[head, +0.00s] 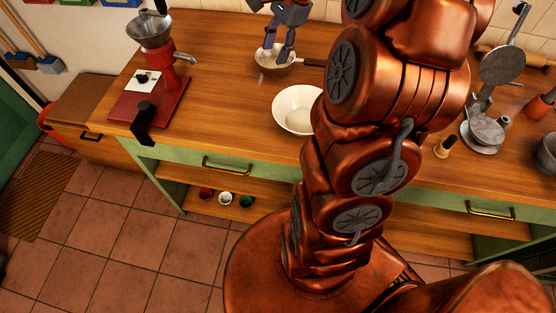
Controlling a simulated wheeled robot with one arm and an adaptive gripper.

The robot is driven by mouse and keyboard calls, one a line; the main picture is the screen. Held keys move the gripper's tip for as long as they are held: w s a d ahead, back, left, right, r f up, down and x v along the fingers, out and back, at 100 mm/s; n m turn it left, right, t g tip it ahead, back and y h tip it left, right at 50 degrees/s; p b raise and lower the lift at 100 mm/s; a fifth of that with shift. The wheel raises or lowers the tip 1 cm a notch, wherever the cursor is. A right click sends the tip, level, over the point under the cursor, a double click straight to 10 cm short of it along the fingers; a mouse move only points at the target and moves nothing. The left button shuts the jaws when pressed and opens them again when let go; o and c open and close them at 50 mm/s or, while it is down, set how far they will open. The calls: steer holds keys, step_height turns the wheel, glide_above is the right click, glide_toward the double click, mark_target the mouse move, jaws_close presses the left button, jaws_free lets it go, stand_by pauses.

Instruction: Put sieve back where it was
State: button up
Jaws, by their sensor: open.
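What looks like the sieve (268,66), a shallow round light bowl with a brown handle pointing right, lies at the back of the wooden counter (225,60). My gripper (276,52) points down over the bowl of the sieve, with its dark fingers spread apart. The fingertips overlap the bowl in the picture. I cannot tell whether they touch it. The fingers hide part of the bowl.
A cream bowl (297,108) stands in front of the sieve, partly behind my arm. A red hand-cranked grinder (160,62) is at left. A grey metal press (484,130) and small wooden stamp (444,147) are at right. Clear counter lies between grinder and sieve.

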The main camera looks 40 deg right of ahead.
steer(key=s+a+n+g+h, duration=0.1)
steer(key=s+a+n+g, duration=0.1)
steer(key=s+a+n, duration=1)
steer(key=s+a+f+n+h, duration=0.1)
steer(key=s+a+f+n, duration=0.1)
steer(key=s, duration=0.4)
steer(key=s+a+f+n+g+h, duration=0.1)
steer(key=s+a+f+n, duration=0.1)
steer(key=s+a+n, duration=0.2)
steer(key=s, duration=0.2)
steer(key=shift+s+a, duration=0.2)
steer(key=shift+s, duration=0.15)
